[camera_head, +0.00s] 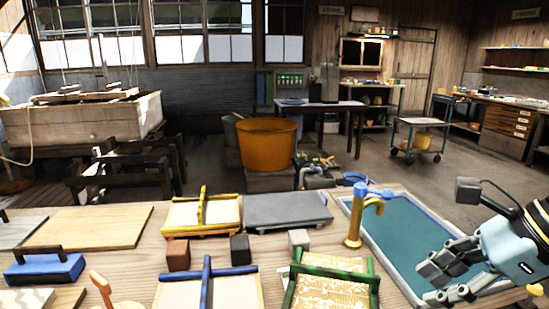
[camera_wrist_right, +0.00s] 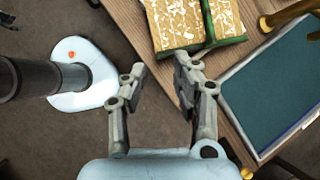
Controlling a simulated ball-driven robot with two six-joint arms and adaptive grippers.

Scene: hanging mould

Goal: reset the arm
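My right gripper (camera_head: 436,280) is at the lower right of the head view, above the near right part of the table, by the near edge of the blue-green basin (camera_head: 400,248). Its fingers are apart with nothing between them. In the right wrist view the gripper (camera_wrist_right: 160,70) is open and empty, with dark floor and the table's edge beyond it. My left gripper is in neither view.
A brass tap (camera_head: 355,222) stands at the basin. An orange tub (camera_head: 266,145) stands behind.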

